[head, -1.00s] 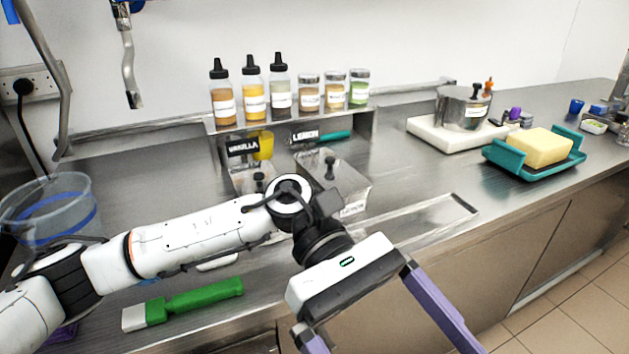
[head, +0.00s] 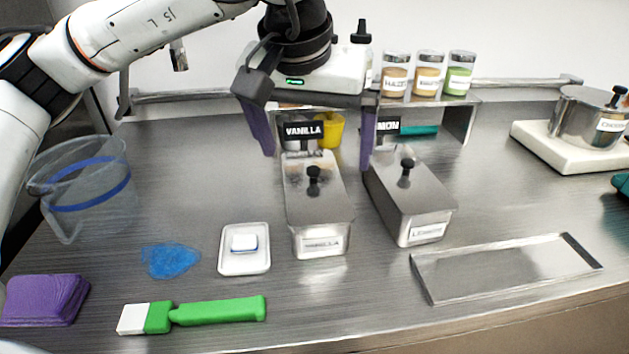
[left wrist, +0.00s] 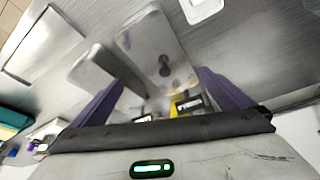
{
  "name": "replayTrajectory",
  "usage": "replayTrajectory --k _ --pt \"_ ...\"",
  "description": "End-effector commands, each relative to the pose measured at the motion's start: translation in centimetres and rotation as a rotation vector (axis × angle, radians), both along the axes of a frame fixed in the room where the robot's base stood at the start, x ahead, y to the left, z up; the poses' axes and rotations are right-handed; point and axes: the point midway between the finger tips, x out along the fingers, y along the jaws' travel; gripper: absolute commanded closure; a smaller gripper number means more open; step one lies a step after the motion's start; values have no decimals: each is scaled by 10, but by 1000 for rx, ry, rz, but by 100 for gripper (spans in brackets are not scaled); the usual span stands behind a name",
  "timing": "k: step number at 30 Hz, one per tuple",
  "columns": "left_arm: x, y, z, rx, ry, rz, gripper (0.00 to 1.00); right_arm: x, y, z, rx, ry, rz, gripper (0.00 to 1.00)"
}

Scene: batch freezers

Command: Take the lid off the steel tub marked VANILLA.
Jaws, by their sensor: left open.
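The steel tub marked VANILLA (head: 320,242) stands on the counter with its lid (head: 315,196) on. The lid has a black knob (head: 313,178) in its middle. The lid also shows in the left wrist view (left wrist: 147,40), with its knob (left wrist: 164,66). My left gripper (head: 317,160) is open and empty above the back of the tub, its purple fingers apart to the left and right. In the left wrist view the fingers (left wrist: 165,85) show on both sides of the knob's line, apart from it. My right gripper is not in view.
The lidded LEMON tub (head: 412,205) stands close to the right. A shelf (head: 460,118) with jars is behind. A white dish (head: 244,262) is at the left, and an empty steel tray (head: 480,283) is at the front right. A green brush (head: 215,311) lies in front.

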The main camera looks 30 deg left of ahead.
Motion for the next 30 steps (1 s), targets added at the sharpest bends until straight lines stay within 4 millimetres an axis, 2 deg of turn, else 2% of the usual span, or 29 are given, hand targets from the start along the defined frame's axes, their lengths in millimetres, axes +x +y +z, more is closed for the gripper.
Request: replayTrajectory --k 5,12,22,27,29,30 --pt "4 4 -14 -1 3 1 0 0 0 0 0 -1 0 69" --pt "14 10 -47 -2 5 0 0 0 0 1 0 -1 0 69" --pt "17 11 -53 -3 2 0 0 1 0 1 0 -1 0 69" --pt "17 11 -53 -3 2 0 29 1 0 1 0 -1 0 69" --pt "17 11 -53 -3 2 0 39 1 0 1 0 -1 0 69" --pt "17 11 -53 -3 2 0 40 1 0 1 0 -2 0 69"
